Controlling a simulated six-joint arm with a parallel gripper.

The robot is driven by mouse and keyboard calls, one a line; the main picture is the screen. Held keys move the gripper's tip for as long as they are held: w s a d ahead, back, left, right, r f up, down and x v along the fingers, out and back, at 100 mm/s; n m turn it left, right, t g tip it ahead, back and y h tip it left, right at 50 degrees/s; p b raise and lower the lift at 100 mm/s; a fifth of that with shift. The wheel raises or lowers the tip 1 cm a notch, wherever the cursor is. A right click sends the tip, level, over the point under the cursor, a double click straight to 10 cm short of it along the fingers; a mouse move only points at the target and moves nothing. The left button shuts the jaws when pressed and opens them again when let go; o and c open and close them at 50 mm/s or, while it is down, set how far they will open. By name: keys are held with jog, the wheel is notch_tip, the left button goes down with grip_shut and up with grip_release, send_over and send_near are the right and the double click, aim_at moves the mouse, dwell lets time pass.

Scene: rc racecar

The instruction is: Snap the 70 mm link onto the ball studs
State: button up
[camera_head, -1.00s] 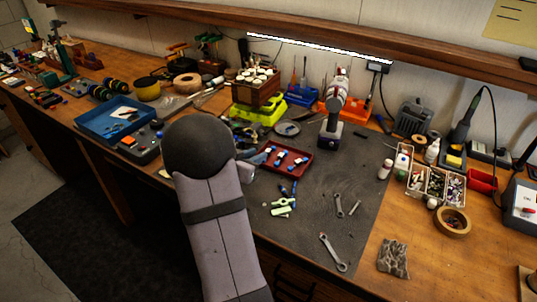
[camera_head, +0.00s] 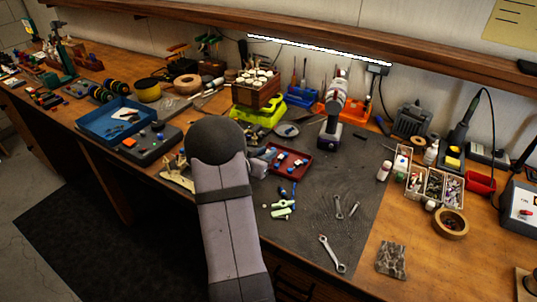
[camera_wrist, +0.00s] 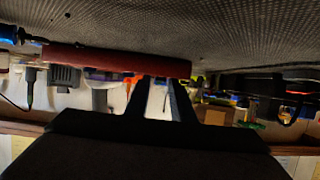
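My gripper is mostly hidden behind my own arm in the head view. In the wrist view its two dark fingers (camera_wrist: 160,88) stand apart with nothing visible between them. They are close to the red tray (camera_wrist: 115,60), whose edge crosses that view. In the head view the red tray (camera_head: 305,174) lies on the grey mat, just right of my arm, with several small blue and white parts in it. I cannot make out the 70 mm link or the ball studs. A pale object with upright pieces (camera_head: 178,172) shows left of my arm, partly hidden; I cannot tell what it is.
Pale green pieces (camera_head: 282,212) and wrenches (camera_head: 332,253) lie on the mat (camera_head: 310,220). A blue tray (camera_head: 95,130) stands at left, a drill (camera_head: 333,115) behind, and small-part boxes (camera_head: 435,183) at right.

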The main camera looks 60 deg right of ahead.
grip_shut()
jog(key=w+d+r+n+t+y+p, duration=0.1)
jog(key=w+d+r+n+t+p, duration=0.15)
jog(key=r, duration=0.65)
jog(key=w+d+r+n+t+p, duration=0.1)
jog(key=w+r+n+t, duration=0.15)
jog(key=r, duration=0.75)
jog(key=w+a+f+n+t+y+p, duration=0.2)
jog(key=w+a+n+t+y+p, duration=0.3)
jog(key=w+a+n+t+y, duration=0.25)
jog(key=s+a+f+n+y+p, duration=0.1)
jog(key=s+a+f+n+y, duration=0.1)
jog(key=a+f+n+y, duration=0.3)
jog(key=a+f, duration=0.1)
jog(key=a, duration=0.3)
jog(key=shift+s+a+t, duration=0.25)
jog(key=shift+a+t, duration=0.1)
jog(key=shift+a, duration=0.05)
